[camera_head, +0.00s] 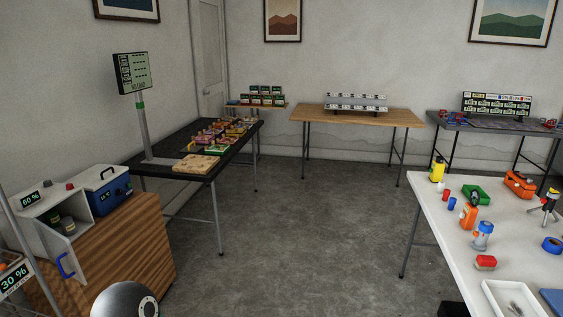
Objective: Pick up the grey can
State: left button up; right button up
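No object in the head view is clearly a grey can. Two small dark cylinders stand in an open white box at the left; the nearer one (68,226) looks greyish with a pale top, and the other (53,215) looks green. They are too small to tell whether either is the grey can. The white box (92,238) has a "60 %" display and a blue handle (65,266) on its open front. Neither of my grippers is in view.
The box stands on a wooden cabinet (140,250) beside a blue case (110,193). A black table (150,152) is behind it. A white table (440,215) with tools and bottles is at right. A wooden table (355,115) stands at the back. The middle floor is clear.

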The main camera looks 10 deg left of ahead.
aim_at(67, 223)
jog(key=z, duration=0.05)
jog(key=i, duration=2.75)
jog(key=u, duration=1.9)
jog(key=i, duration=0.15)
jog(key=u, duration=2.25)
jog(key=i, duration=1.05)
jog(key=z, duration=0.45)
